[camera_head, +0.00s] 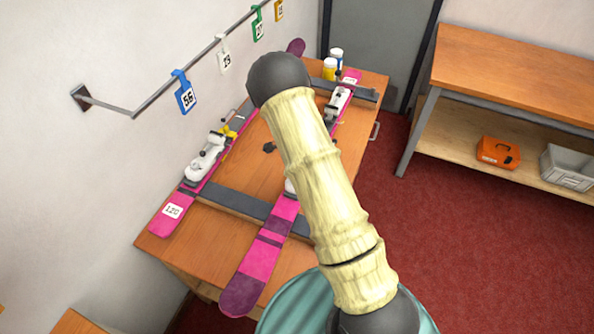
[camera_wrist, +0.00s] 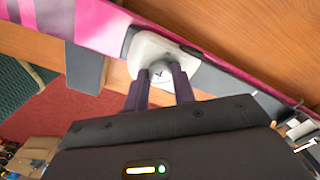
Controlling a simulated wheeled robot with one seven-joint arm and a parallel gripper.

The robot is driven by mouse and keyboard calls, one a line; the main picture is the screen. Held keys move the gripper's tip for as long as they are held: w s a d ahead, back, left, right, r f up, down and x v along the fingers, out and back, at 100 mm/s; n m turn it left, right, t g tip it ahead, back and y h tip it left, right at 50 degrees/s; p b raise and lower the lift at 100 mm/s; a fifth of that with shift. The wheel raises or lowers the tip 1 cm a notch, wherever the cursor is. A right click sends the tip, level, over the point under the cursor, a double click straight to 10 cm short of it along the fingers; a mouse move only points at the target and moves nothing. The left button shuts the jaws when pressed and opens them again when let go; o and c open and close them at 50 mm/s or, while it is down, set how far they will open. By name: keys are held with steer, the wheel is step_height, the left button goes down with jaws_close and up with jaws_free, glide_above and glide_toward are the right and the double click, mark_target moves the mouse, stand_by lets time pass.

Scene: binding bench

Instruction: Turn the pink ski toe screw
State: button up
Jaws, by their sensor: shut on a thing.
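Two pink skis lie on the wooden bench in the head view. The left ski (camera_head: 166,220) has a white 120 label and a white binding (camera_head: 207,157). The right ski (camera_head: 258,262) runs under my arm, with a white binding (camera_head: 338,102) at its far part; its middle is hidden. In the wrist view a pink ski (camera_wrist: 95,22) carries a white binding piece (camera_wrist: 143,50). A pale round toe screw (camera_wrist: 160,71) with a dark cross mark sits there. The two dark fingers of my gripper (camera_wrist: 160,86) are shut on it, one at each side. My gripper is hidden in the head view.
Yellow and white containers (camera_head: 330,68) stand at the bench's far end. A wall rail holds numbered tags, including a blue 56 tag (camera_head: 185,96). At right, a shelf (camera_head: 470,150) holds an orange case (camera_head: 497,152) and grey bin (camera_head: 567,167). Red carpet is clear between.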

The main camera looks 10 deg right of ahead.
steer(key=o, duration=1)
steer(key=shift+r, duration=0.15)
step_height(320, 180, up, 17)
steer(key=b, duration=0.2)
steer(key=shift+r+b, duration=0.1)
steer(key=shift+b, duration=0.3)
steer(key=s+n+t, duration=0.1)
steer(key=s+n, duration=0.5)
steer(key=s, duration=0.1)
steer(key=s+r+n, duration=0.1)
steer(key=s+n, duration=0.4)
steer(key=s, duration=0.2)
steer(key=s+r+n+t, duration=0.1)
steer(key=s+n, duration=0.5)
steer(key=s, duration=0.1)
steer(key=shift+s+d+n+t, duration=0.1)
steer(key=shift+s+n+t, duration=0.2)
